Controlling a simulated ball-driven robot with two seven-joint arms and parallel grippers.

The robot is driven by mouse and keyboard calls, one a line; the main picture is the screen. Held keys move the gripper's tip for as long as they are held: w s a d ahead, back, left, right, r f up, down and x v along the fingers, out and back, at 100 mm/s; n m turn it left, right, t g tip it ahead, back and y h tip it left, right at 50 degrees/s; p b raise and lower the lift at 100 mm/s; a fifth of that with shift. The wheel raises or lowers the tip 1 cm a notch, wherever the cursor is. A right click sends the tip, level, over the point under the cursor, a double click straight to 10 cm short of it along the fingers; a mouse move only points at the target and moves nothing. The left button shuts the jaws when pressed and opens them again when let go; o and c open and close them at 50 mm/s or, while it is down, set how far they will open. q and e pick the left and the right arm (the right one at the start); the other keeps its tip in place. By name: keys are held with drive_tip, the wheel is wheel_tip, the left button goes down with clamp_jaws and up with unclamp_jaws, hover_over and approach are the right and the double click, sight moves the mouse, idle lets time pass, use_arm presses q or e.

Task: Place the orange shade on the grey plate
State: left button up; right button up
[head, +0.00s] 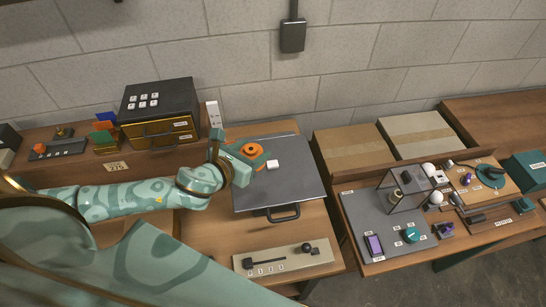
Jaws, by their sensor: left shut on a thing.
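My left gripper (245,163) reaches in from the left, shut on the orange shade (252,149). The shade is small and round with a dark centre, and the gripper hides part of it. Both are over the left back part of a grey plate (293,183). This plate is flat, with a dark handle at its front edge. I cannot tell whether the shade touches it. A small white block (272,164) is on the plate just right of the gripper. My right gripper is not in view.
A black and yellow drawer unit (160,107) stands at the back left. A pale board with dark parts (285,262) lies in front of the plate. On the right are cardboard boxes (352,147) and a crowded table with a glass case (400,190). The plate's right side is clear.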

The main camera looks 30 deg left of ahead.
use_arm(q)
drive_tip(key=b, duration=0.2)
hover_over(272, 164)
wheel_tip(272, 164, down, 7)
drive_tip(key=shift+w+f+b, duration=0.15)
drive_tip(key=shift+f+b, duration=0.35)
drive_tip(key=shift+f, duration=1.2)
drive_tip(key=shift+f, duration=0.1)
drive_tip(key=o, duration=1)
drive_tip(key=shift+s+r, duration=0.2)
drive_tip(key=shift+s, duration=0.05)
drive_tip(key=p+v, duration=0.1)
drive_tip(key=v, duration=1)
drive_tip(key=shift+s+r, duration=0.15)
drive_tip(key=shift+s, duration=0.05)
